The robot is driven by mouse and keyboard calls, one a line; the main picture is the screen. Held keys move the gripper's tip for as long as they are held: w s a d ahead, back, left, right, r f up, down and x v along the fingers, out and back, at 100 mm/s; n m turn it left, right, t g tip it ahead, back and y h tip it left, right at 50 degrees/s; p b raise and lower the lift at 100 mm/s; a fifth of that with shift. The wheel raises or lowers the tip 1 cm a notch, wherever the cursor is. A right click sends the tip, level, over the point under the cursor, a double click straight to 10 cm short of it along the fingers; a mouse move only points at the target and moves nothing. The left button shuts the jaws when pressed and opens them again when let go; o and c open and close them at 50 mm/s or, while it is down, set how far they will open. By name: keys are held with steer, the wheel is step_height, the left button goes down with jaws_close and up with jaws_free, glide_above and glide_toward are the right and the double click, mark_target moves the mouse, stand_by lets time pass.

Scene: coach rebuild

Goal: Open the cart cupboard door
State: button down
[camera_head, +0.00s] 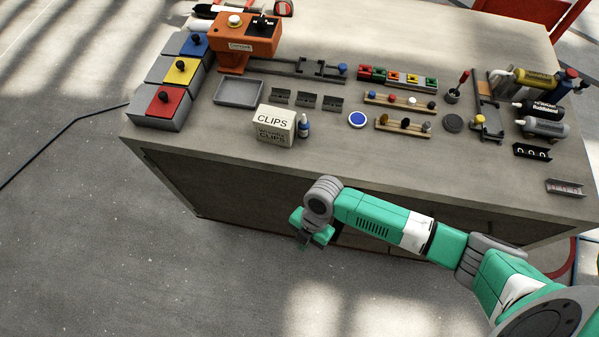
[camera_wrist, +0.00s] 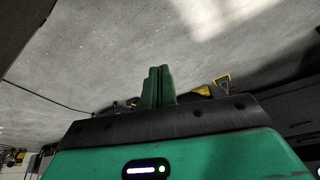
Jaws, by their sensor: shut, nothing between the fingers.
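The cart (camera_head: 400,165) has a grey-brown top and a dark front face (camera_head: 200,190) below it, seen steeply from above. I cannot clearly make out the cupboard door or its handle; my arm and the top's overhang hide part of the front. My gripper (camera_head: 305,241) is low in front of the cart, just out from its front face, and points down towards the floor. In the wrist view its two green fingers (camera_wrist: 158,86) are together with nothing between them. I see no contact between the fingers and the cart.
The top carries a white clips box (camera_head: 272,124), a blue bottle (camera_head: 303,127), an orange device (camera_head: 247,40), coloured-lidded bins (camera_head: 165,101) and several small parts. Open floor (camera_head: 150,270) lies left and in front. The wrist view shows dark drawer-like fronts (camera_wrist: 295,120) at right.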

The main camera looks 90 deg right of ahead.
steer(key=x, duration=0.7)
steer(key=shift+b, duration=0.45)
steer(key=shift+r, duration=0.1)
stand_by(0.9)
